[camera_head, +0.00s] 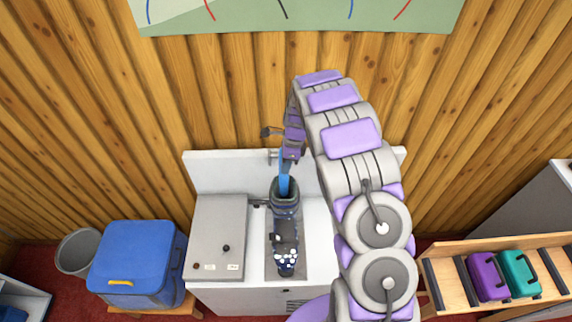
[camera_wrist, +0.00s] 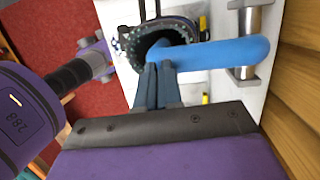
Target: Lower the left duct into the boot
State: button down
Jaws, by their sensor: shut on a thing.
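A blue duct (camera_head: 285,175) stands roughly upright over the white bench in the head view. In the wrist view the same duct (camera_wrist: 225,52) runs from the right to the dark round opening of the boot (camera_wrist: 130,38). In the head view the boot (camera_head: 285,207) is a dark ribbed cylinder below the duct. The duct's end overlaps the boot's mouth; how deep it sits I cannot tell. My gripper (camera_wrist: 157,70) is shut on the duct near this end. In the head view my arm partly hides the gripper.
A grey control box (camera_head: 220,235) stands left of the boot on the white bench (camera_head: 318,245). Blue-and-white pieces (camera_head: 286,260) lie in front of the boot. A blue bin (camera_head: 140,258) is at left, and a wooden rack (camera_head: 550,255) with purple and teal blocks at right.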

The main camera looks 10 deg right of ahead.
jog(key=shift+r, duration=0.2)
jog(key=v, duration=1.7)
jog(key=shift+b, duration=0.3)
jog(key=s+a+f+n+b, duration=0.1)
jog(key=s+f+n+b, duration=0.2)
jog(key=s, duration=1.1)
jog(key=s+a+f+n+h+b, duration=0.1)
jog(key=s+f+n+b, duration=0.1)
jog(key=s+n+b, duration=0.4)
jog(key=s+a+f+n+g+h+b, duration=0.1)
jog(key=s+n, duration=1)
jog(key=s, duration=1.3)
notch_tip(320, 180, down, 3)
jog(key=a+b, duration=0.1)
jog(key=b, duration=0.2)
jog(key=shift+r+b, duration=0.2)
jog(key=shift+b, duration=0.15)
jog(key=c, duration=1.8)
grip_release()
